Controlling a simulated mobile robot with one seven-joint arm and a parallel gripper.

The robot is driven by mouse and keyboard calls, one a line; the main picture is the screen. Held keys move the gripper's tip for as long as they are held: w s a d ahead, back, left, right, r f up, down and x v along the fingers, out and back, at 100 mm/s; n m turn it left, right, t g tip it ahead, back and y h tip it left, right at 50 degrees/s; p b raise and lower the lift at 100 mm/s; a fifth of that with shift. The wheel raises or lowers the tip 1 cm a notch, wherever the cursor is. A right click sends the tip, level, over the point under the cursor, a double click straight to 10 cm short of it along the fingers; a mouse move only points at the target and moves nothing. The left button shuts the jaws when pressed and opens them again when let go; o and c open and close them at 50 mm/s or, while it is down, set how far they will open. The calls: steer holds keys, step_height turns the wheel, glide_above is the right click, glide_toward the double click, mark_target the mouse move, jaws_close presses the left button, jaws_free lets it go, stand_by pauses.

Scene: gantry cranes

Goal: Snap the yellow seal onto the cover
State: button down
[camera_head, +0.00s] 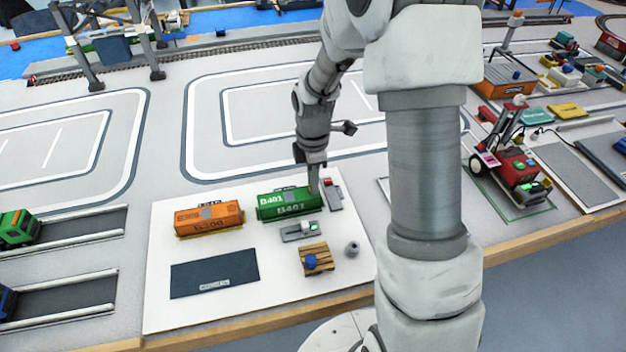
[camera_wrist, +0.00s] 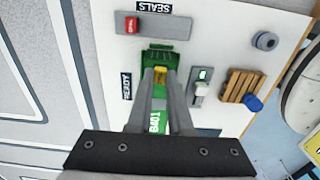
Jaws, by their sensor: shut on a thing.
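The yellow seal (camera_wrist: 160,76) shows as a small yellow piece between my fingertips in the wrist view. My gripper (camera_wrist: 160,78) is shut on it, at the far end of the green container (camera_wrist: 157,57), marked B401. In the head view my gripper (camera_head: 314,188) points down at the right end of the green container (camera_head: 278,207). I cannot tell which part of the container is the cover, or whether the seal touches it. My fingers hide part of the container in the wrist view.
An orange container (camera_head: 196,221) stands to the left on the white board (camera_head: 165,318). A seal holder (camera_head: 335,203) with a red seal is close on the right. A grey device (camera_head: 291,237) with a green light, a wooden pallet (camera_head: 325,264) and a grey knob (camera_head: 352,249) lie in front.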

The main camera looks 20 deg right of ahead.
steer(key=shift+f, duration=0.25)
stand_by(0.3)
steer(key=shift+c, duration=1.4)
jaws_free()
steer(key=shift+r, duration=0.1)
steer(key=shift+r+p, duration=2.75)
steer(key=shift+r, duration=0.65)
